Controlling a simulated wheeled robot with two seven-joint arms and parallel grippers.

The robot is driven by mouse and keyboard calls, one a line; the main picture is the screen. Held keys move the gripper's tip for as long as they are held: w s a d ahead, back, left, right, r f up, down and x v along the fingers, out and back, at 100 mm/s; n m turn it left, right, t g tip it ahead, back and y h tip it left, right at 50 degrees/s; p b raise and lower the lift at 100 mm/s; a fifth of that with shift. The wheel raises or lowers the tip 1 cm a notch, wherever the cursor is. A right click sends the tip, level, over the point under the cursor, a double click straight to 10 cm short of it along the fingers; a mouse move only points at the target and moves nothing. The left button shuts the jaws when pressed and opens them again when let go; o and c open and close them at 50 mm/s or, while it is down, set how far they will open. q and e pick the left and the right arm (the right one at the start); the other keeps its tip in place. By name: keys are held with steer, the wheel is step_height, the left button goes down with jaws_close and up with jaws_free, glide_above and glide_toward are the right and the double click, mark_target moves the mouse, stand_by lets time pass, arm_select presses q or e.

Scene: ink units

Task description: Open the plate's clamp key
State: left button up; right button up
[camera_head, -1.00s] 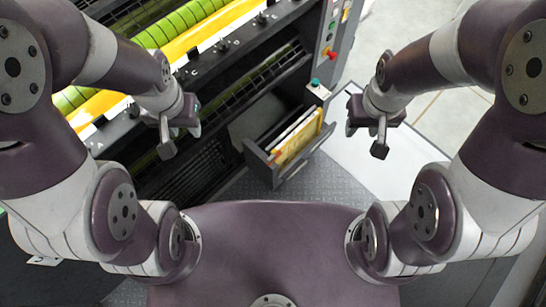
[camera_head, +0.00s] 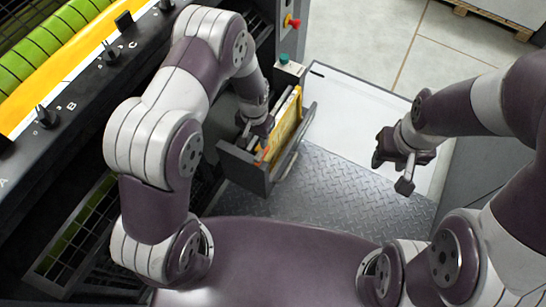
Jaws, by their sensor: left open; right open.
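The press (camera_head: 85,130) is at the left, with a row of black clamp keys along its dark rail. One key (camera_head: 46,117) stands near the letter B, and another key (camera_head: 109,54) stands near C. A yellow plate (camera_head: 60,75) lies behind the rail, beside a green roller (camera_head: 35,58). I cannot tell which keys are open. My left gripper (camera_head: 258,135) is open, reaching down at the dark tray (camera_head: 243,168) on the press's side, away from the keys; its fingertips are partly hidden.
The tray holds upright yellow sheets (camera_head: 284,125). A green button (camera_head: 284,58) and a red-yellow knob (camera_head: 291,21) are on the press's end. A metal tread floor (camera_head: 335,185) and white panel (camera_head: 355,120) lie between the tray and my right gripper.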

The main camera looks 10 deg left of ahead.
mark_target(259, 155)
arm_select(q)
steer(key=f+b, duration=0.1)
steer(key=f, duration=0.7)
steer(key=f+b, duration=0.1)
steer(key=f, duration=0.3)
steer(key=shift+w+d+b, duration=0.15)
steer(key=shift+w+b, duration=0.1)
steer(key=shift+b, duration=0.1)
jaws_close()
